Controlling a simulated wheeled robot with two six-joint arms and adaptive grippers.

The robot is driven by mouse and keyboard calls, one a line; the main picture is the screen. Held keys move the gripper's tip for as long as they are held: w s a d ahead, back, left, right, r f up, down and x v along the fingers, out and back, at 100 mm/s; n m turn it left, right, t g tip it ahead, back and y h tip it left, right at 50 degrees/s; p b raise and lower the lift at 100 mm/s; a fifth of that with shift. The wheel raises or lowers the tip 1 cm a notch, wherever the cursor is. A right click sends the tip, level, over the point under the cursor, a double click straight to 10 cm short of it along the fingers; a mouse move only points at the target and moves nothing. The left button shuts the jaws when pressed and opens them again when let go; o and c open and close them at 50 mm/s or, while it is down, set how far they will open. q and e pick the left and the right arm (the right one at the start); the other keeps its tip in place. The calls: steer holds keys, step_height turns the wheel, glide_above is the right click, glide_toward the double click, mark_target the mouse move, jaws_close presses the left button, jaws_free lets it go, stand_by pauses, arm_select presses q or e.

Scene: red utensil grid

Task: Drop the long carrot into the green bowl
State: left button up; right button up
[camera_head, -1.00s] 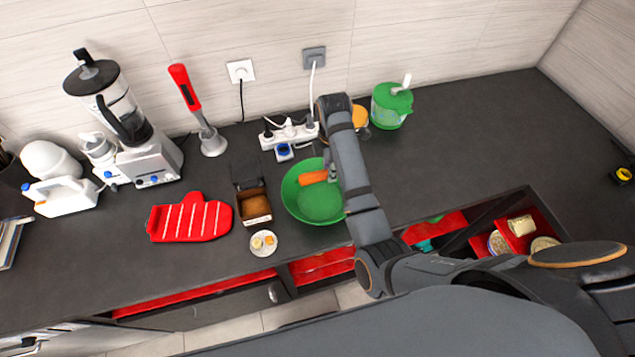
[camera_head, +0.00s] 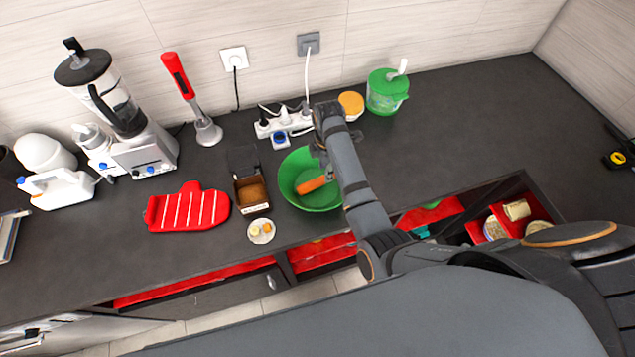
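The green bowl (camera_head: 300,163) stands on the dark counter in the middle of the head view. The orange carrot (camera_head: 312,185) shows inside the bowl's outline, tilted with its left end lower in the picture. My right gripper (camera_head: 324,165) is over the bowl's right part, close to the carrot's right end. My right arm hides much of the gripper and the bowl's right edge. I cannot tell whether the fingers touch the carrot or are apart from it. My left gripper is not in view.
A small brown box (camera_head: 251,192) and a plate (camera_head: 261,231) stand left of the bowl, with a red oven mitt (camera_head: 188,208) beyond. A power strip (camera_head: 283,122) and an orange-lidded jar (camera_head: 351,104) are behind. Open drawers (camera_head: 325,251) lie along the front edge.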

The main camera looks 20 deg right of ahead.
steer(key=shift+o, duration=0.8)
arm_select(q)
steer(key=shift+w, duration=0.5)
arm_select(e)
step_height(320, 180, up, 8)
steer(key=shift+f, duration=0.25)
